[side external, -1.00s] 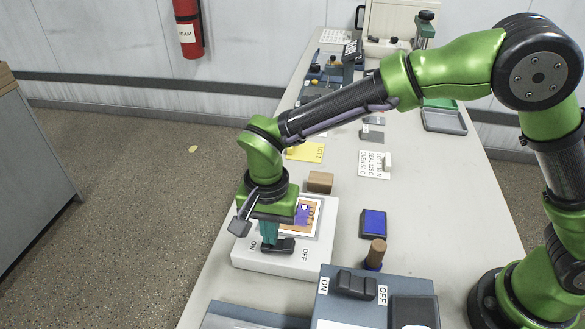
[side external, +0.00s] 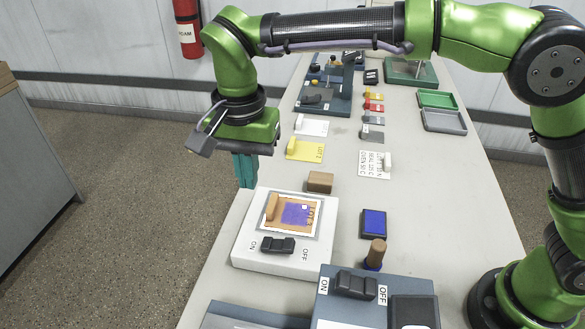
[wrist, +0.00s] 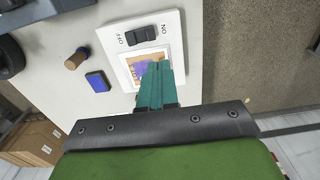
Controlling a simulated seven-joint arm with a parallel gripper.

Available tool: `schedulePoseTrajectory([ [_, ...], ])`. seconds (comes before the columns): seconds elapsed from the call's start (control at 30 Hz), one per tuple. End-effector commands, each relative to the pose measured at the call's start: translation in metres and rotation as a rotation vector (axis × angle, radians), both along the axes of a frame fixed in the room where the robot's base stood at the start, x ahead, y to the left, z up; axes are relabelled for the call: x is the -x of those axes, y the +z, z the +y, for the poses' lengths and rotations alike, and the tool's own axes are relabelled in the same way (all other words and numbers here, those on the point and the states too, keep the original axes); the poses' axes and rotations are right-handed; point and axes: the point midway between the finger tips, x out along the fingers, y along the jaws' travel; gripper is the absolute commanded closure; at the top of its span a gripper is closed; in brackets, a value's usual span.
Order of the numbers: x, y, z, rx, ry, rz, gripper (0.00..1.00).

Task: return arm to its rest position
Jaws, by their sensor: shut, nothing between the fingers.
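My gripper (side external: 245,169) is in the air above the left edge of the table, up and left of the white switch box. Its teal fingers are together with nothing between them. The wrist view shows the same fingers (wrist: 158,75) over part of the box. The white box (side external: 244,252) carries a framed picture with orange and purple areas (side external: 297,213) and a black rocker switch (side external: 278,245) between ON and OFF labels. The wrist view also shows the switch (wrist: 141,35). My gripper touches none of these.
A wooden block (side external: 320,182), a blue pad (side external: 373,223) and a brown-handled stamp (side external: 376,253) stand by the box. A grey-blue switch unit (side external: 335,315) is in front. Label cards, including a yellow one (side external: 306,150), lie farther back.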

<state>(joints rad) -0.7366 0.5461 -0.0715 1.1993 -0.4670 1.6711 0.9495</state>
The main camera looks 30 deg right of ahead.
Motion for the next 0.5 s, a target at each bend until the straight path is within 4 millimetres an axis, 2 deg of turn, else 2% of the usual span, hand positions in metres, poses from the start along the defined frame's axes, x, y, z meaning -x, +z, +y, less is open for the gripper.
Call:
schedulePoseTrajectory([
  [0.27, 0.000, -0.001, 0.000, 0.000, 0.015, -0.001, 1.00],
  [0.33, -0.003, -0.001, 0.001, -0.006, 0.067, -0.016, 1.00],
  [0.43, 0.003, -0.018, -0.003, -0.009, 0.211, -0.010, 1.00],
  [0.5, 0.007, -0.018, -0.016, -0.030, 0.304, -0.023, 1.00],
])
